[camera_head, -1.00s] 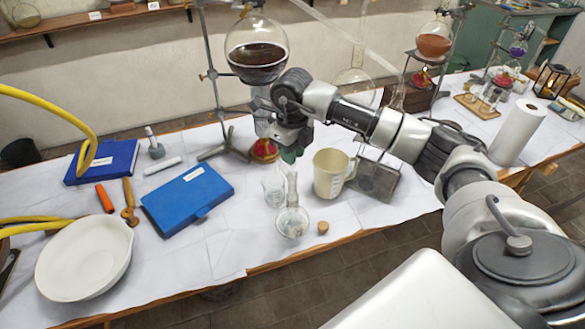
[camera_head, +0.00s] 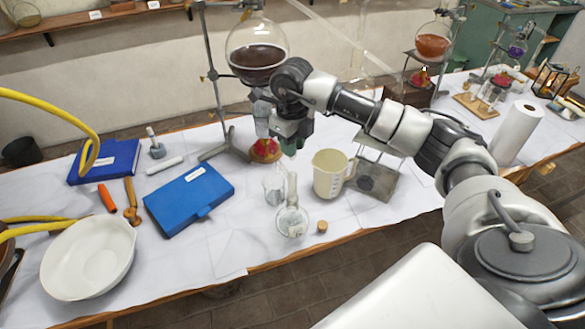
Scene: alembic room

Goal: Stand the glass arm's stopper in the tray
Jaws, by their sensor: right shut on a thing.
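My right gripper (camera_head: 290,146) points down above the table, behind and above a clear long-necked flask (camera_head: 292,222). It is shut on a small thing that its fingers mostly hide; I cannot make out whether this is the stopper. The glass arm (camera_head: 334,38) slants down to the right behind my arm. A small cork (camera_head: 322,227) stands on the table right of the flask. I cannot tell for sure which thing is the tray; a shallow wooden one (camera_head: 464,99) lies at the far right. My left gripper is not in view.
A beaker (camera_head: 273,187) and cream jug (camera_head: 328,175) stand near the flask. A round flask of dark liquid (camera_head: 256,52) hangs on a stand behind my gripper. A blue case (camera_head: 188,200) and white bowl (camera_head: 88,260) lie left. The cloth between case and flask is clear.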

